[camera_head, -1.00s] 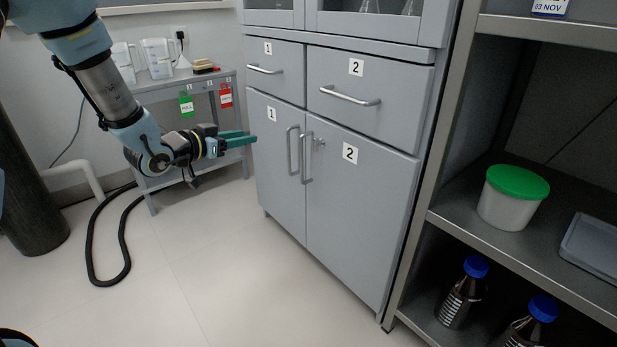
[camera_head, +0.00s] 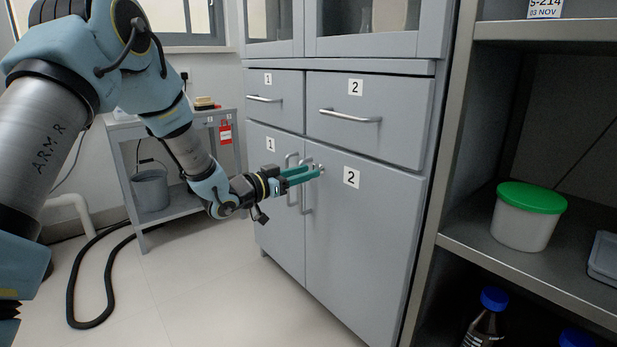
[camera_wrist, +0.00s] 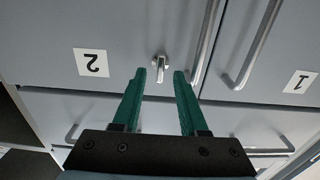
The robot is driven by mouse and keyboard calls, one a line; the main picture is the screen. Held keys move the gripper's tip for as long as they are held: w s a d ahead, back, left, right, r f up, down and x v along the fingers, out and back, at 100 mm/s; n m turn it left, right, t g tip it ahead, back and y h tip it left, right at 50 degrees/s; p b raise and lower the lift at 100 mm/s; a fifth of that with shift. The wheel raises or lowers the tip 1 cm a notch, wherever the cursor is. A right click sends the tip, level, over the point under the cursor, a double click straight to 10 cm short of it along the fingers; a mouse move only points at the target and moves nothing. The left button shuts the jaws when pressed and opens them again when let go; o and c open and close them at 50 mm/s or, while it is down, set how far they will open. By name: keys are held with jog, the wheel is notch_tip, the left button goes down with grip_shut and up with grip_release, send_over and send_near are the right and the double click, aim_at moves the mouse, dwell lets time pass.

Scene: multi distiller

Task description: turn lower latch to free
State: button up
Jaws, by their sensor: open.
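The lower latch (camera_wrist: 160,66) is a small metal piece on lower door 2 (camera_wrist: 60,35), beside the door handles. In the wrist view it lies just ahead of and between the two green fingers of my gripper (camera_wrist: 160,78), which is open with nothing held. In the head view my gripper (camera_head: 321,172) reaches to the latch area at the top left of door 2 (camera_head: 360,250); the fingers partly hide the latch there. I cannot tell whether a finger touches it. Both lower doors look shut.
Two vertical bar handles, the door 2 handle (camera_wrist: 207,45) and the door 1 handle (camera_wrist: 256,45), stand close by the fingers. Drawer 2 (camera_head: 390,140) is above. A metal shelf with a green-lidded tub (camera_head: 525,225) stands at the right.

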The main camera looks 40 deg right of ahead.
jog(key=shift+d, duration=0.75)
jog(key=shift+c, duration=0.4)
grip_shut()
